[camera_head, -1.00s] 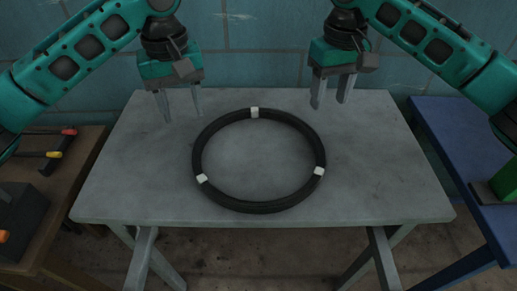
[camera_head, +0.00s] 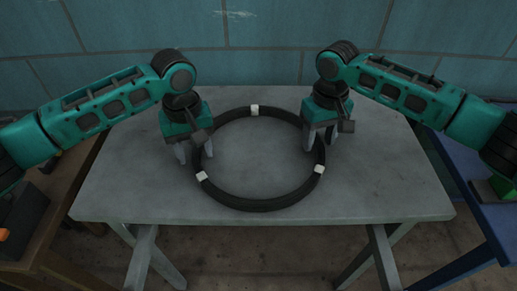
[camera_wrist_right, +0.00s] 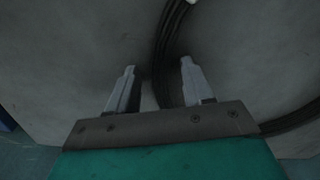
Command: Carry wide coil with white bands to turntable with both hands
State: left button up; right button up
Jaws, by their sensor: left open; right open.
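The wide coil (camera_head: 258,204) is a black ring with three white bands, lying flat on the grey table (camera_head: 130,195). My left gripper (camera_head: 195,153) points down at the coil's left side, open, its fingers on either side of the ring. My right gripper (camera_head: 319,144) is open and low at the coil's right side. In the right wrist view, the coil (camera_wrist_right: 168,45) passes between the open fingertips (camera_wrist_right: 157,68). I cannot tell whether either gripper touches the coil. I see no clear turntable.
A brown wooden bench (camera_head: 60,235) stands at the left, with a dark box (camera_head: 22,213) on it. A blue table (camera_head: 480,215) with a green object stands at the right. A tiled wall is behind. The table around and inside the coil is clear.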

pick_arm(q)
jog(key=shift+c, duration=0.5)
pick_arm(e)
jog(key=shift+c, duration=0.5)
pick_arm(q)
grip_shut()
pick_arm(e)
grip_shut()
pick_arm(q)
jog(key=shift+a, duration=0.15)
pick_arm(e)
jog(key=shift+d, duration=0.1)
pick_arm(q)
jog(key=shift+w, duration=0.1)
pick_arm(e)
jog(key=shift+w+r, duration=0.1)
